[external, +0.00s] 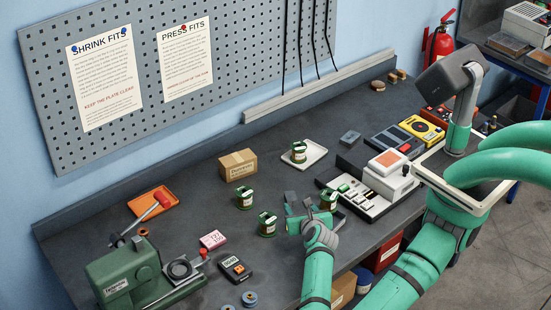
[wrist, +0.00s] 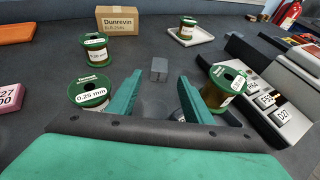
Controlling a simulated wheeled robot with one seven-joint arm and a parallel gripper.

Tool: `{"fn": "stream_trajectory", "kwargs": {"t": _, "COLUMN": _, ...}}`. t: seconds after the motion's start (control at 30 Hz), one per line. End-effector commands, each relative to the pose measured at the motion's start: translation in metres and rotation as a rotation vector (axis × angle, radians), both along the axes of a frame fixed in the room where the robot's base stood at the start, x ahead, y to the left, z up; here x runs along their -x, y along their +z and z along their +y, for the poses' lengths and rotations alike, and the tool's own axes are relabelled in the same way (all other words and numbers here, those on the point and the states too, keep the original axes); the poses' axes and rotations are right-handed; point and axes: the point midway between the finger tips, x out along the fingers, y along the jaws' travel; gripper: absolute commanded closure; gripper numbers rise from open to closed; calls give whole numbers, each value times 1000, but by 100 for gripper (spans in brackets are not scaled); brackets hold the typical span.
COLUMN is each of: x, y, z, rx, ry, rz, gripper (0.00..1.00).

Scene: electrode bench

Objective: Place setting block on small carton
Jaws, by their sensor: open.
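The setting block is a small grey block (wrist: 160,68) standing on the dark bench. In the wrist view it lies just beyond the gap between my fingertips, with no visible contact; it also shows in the external view (external: 290,196). My gripper (wrist: 159,84) is open and empty, low over the bench with a green finger on either side of the gap; in the external view it is at the bench's middle (external: 301,212). The small carton (wrist: 118,20) is a brown taped box labelled Dunrevin. It stands farther back and left, also in the external view (external: 238,165), with its top bare.
Spools stand close by: one left of my fingers (wrist: 90,94), one at my right finger (wrist: 226,82), and one nearer the carton (wrist: 95,49). Another sits on a white tray (external: 316,156). A keyed device (external: 370,188) is to the right. Bench between block and carton looks clear.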

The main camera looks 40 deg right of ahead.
Motion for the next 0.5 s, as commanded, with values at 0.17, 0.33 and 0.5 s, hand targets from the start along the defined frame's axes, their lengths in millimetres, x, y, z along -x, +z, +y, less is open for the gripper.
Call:
{"fn": "stream_trajectory", "kwargs": {"t": 0.17, "x": 17, "y": 8, "z": 11, "rx": -3, "ry": 2, "rz": -1, "gripper": 54}}
{"fn": "stream_trajectory", "kwargs": {"t": 0.33, "x": 24, "y": 11, "z": 13, "rx": 0, "ry": 1, "rz": 0, "gripper": 51}}
{"fn": "stream_trajectory", "kwargs": {"t": 0.5, "x": 25, "y": 12, "z": 13, "rx": 0, "ry": 1, "rz": 0, "gripper": 51}}
